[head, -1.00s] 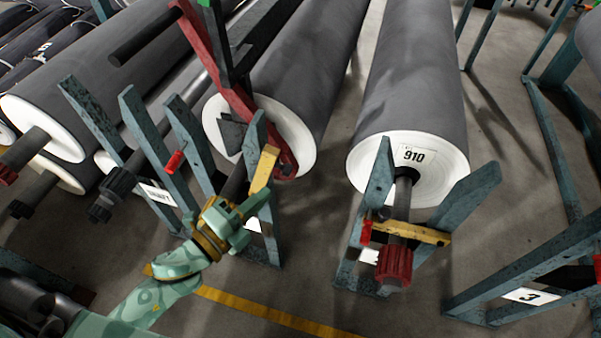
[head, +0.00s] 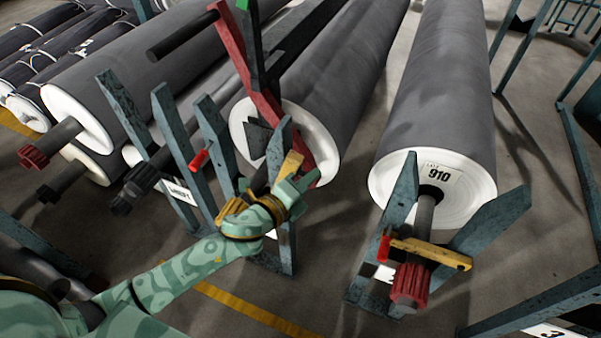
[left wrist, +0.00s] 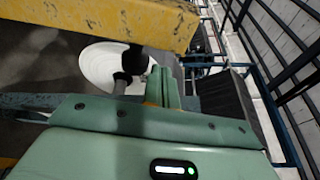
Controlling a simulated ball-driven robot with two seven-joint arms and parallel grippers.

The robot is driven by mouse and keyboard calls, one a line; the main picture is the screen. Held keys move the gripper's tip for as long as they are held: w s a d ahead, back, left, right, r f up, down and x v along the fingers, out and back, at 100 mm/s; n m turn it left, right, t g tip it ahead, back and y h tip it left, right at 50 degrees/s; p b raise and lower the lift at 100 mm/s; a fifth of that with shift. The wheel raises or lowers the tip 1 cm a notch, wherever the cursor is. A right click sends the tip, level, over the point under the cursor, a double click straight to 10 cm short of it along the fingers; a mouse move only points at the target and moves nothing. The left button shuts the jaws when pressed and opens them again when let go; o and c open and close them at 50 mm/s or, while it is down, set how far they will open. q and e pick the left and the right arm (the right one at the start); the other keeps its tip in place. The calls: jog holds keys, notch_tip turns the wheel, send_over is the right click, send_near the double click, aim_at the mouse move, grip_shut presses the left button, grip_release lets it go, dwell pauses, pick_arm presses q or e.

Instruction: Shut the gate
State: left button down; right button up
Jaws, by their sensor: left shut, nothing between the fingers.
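A yellow gate bar (head: 290,168) stands tilted up at the blue stand (head: 288,245) in front of the middle grey roll. The bar's lower part is hidden behind my left gripper. My left gripper (head: 305,190) is shut and empty, with its fingers just right of the bar. I cannot tell whether they touch it. In the left wrist view a yellow bar (left wrist: 110,18) crosses the top close to the camera, above my shut fingers (left wrist: 165,88). My right gripper is not in view.
At the right, roll 910 (head: 435,100) has another yellow bar (head: 425,252) lying across its stand, above a red knob (head: 410,285). A red slanted post (head: 250,70) rises behind my gripper. Blue posts (head: 170,125) stand left. Floor with a yellow line (head: 250,312) is open in front.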

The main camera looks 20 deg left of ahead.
aim_at(295, 171)
pick_arm(q)
jog(key=shift+s+a+r, duration=0.1)
jog(key=shift+a+r, duration=0.15)
jog(key=shift+a, duration=0.35)
jog(key=shift+a+r, duration=0.25)
jog(key=shift+a, duration=0.3)
jog(key=shift+a, duration=0.15)
